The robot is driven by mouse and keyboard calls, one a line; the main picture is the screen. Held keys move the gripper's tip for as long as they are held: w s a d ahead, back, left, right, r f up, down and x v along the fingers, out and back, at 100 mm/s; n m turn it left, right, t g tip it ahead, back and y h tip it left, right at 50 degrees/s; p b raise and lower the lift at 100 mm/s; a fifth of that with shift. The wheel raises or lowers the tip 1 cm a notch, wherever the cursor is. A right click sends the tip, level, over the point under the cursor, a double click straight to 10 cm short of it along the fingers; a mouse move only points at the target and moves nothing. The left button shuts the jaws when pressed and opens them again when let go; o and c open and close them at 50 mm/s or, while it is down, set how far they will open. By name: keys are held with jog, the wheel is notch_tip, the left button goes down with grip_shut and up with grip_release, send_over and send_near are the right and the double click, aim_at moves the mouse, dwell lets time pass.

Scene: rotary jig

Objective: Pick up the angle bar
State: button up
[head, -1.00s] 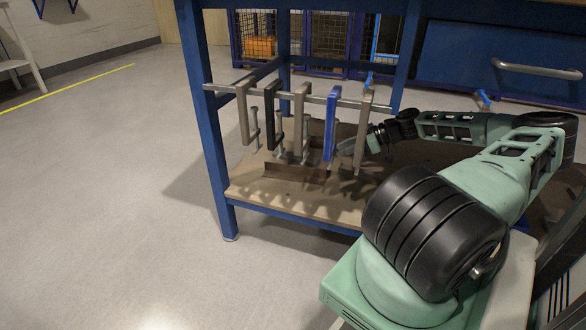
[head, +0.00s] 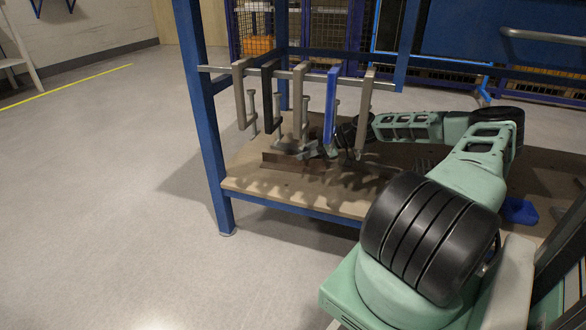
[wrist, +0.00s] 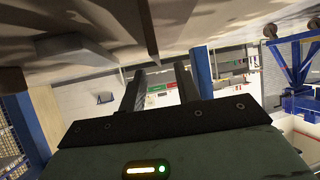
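The angle bar (head: 283,163) appears as a brown, low L-shaped piece lying on the lower shelf of the blue bench in the head view. Its right part is hard to make out among shadows and my gripper. My gripper (head: 318,151) is low over the shelf, behind the hanging clamps and close to the bar's right side. In the wrist view my gripper (wrist: 160,78) shows two dark fingers standing apart with nothing between them. I cannot tell whether it touches the bar.
Several clamps hang from a rail (head: 225,69) in front of the shelf, including a blue clamp (head: 331,110). The wooden shelf (head: 240,180) is bare at its front left. A blue bench leg (head: 211,150) stands at the left. The floor to the left is clear.

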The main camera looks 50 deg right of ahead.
aim_at(292, 164)
jog(key=b+x, duration=0.1)
jog(key=x, duration=0.2)
jog(key=shift+w+f, duration=0.1)
jog(key=shift+f, duration=0.05)
grip_shut()
dwell(1.2)
